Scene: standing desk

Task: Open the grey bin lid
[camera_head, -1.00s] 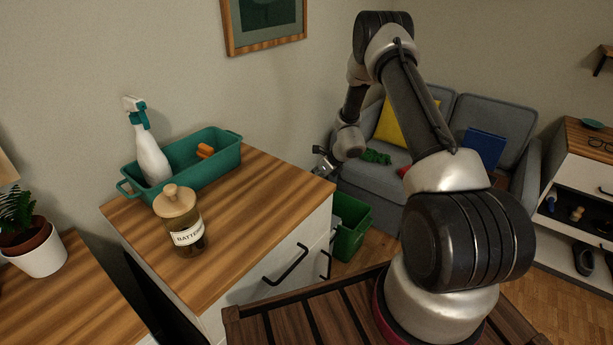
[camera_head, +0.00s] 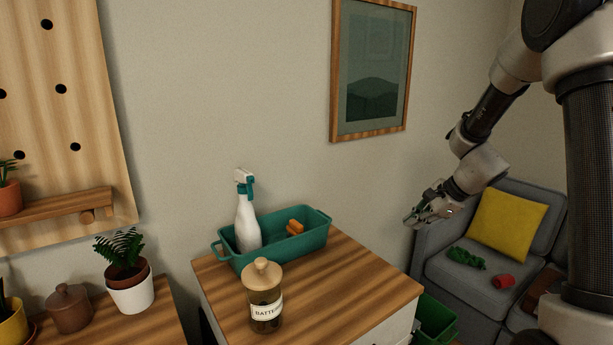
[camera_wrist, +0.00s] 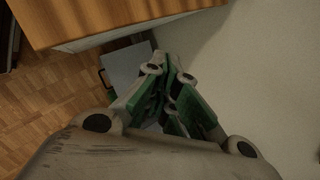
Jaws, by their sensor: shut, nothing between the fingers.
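My gripper (camera_head: 410,221) is shut and empty. In the head view it hangs in the air beyond the right back part of the wooden-topped cabinet (camera_head: 370,290), left of the sofa. In the wrist view my gripper (camera_wrist: 170,72) points down past the cabinet's edge. A flat grey panel (camera_wrist: 126,66) with a dark handle-like loop at its left shows beyond the fingers, between the cabinet and the wall. It may be the grey bin's lid; my fingers hide part of it. The head view does not show a grey bin.
A green bin (camera_head: 434,318) stands on the floor right of the cabinet. On the cabinet are a teal tray (camera_head: 285,252) with a white spray bottle (camera_head: 247,222) and a jar labelled for batteries (camera_head: 264,298). The grey sofa (camera_head: 450,280) stands behind. A framed picture (camera_head: 372,70) hangs on the wall.

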